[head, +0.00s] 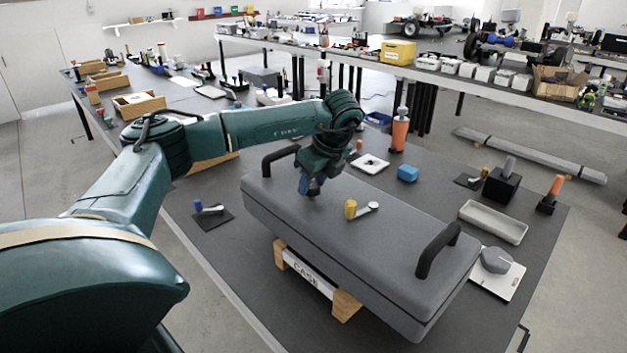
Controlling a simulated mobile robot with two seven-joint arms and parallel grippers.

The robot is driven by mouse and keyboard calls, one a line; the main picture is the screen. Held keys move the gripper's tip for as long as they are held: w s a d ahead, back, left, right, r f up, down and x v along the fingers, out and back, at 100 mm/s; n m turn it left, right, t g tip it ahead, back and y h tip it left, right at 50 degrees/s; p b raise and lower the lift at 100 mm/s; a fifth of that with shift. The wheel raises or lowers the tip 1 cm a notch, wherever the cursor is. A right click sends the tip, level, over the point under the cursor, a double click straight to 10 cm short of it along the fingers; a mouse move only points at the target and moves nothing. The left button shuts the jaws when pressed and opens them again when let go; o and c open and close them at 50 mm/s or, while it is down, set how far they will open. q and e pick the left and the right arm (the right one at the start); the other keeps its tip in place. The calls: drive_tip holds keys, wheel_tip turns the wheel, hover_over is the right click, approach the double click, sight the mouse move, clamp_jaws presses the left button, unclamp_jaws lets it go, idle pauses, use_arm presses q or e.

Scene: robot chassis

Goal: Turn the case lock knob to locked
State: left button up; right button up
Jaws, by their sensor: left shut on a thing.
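A grey case (400,235) with a black handle at each end lies on wooden blocks on the dark table, above a sign reading CASE. My left gripper (312,190) reaches down to the top of the case near its far left end. It is shut on a small blue knob (317,184), which is mostly hidden by the fingers, so its turn angle cannot be told. A yellow knob (350,209) with a pale lever pointing right stands on the lid, just right of the gripper and apart from it. My right gripper is out of view.
A blue knob on a black plate (212,219) lies left of the case. A grey tray (493,221) and a white plate with a grey knob (497,261) lie to the right.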

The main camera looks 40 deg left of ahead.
use_arm(q)
drive_tip(key=c, duration=0.3)
drive_tip(key=shift+c, duration=0.2)
